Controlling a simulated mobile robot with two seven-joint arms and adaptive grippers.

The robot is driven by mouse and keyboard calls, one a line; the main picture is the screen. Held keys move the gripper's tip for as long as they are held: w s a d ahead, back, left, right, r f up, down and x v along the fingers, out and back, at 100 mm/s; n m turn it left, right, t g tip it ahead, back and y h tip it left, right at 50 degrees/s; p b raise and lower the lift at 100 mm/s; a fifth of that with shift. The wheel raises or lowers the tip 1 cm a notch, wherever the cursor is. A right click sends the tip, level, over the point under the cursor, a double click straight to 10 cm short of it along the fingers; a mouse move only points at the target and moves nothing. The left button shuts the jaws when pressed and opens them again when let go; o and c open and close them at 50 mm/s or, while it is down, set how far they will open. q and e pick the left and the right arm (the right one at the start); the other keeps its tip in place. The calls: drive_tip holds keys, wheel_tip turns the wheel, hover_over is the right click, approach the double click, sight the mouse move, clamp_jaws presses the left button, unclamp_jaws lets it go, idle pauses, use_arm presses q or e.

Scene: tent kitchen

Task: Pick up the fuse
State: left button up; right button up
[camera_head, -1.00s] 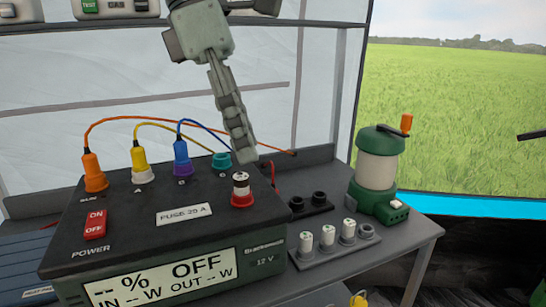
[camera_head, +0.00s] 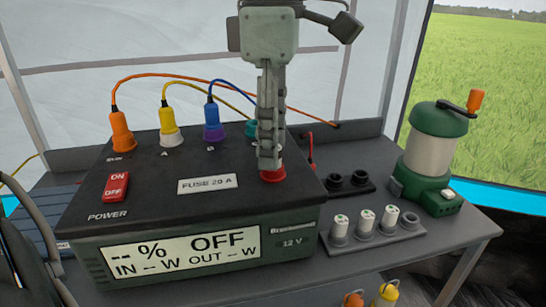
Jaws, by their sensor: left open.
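My left gripper (camera_head: 269,165) points down over the right part of the dark power box (camera_head: 130,188), its fingertips at the red fuse holder (camera_head: 273,176). The gripper is open; its fingers hide the fuse in that holder, and I cannot tell whether they touch it. A "FUSE 20 A" label (camera_head: 207,184) is on the box top, left of the holder. White fuses stand upright in a grey rack (camera_head: 378,240) right of the box: a left one (camera_head: 340,227), a middle one (camera_head: 366,219) and a right one (camera_head: 389,217). My right gripper is not in view.
Orange (camera_head: 121,130), yellow (camera_head: 168,125) and blue (camera_head: 212,122) plugs with cables rise left of the gripper. The table's right front corner is clear.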

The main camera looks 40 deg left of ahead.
use_arm(q)
clamp_jaws()
idle(0.3)
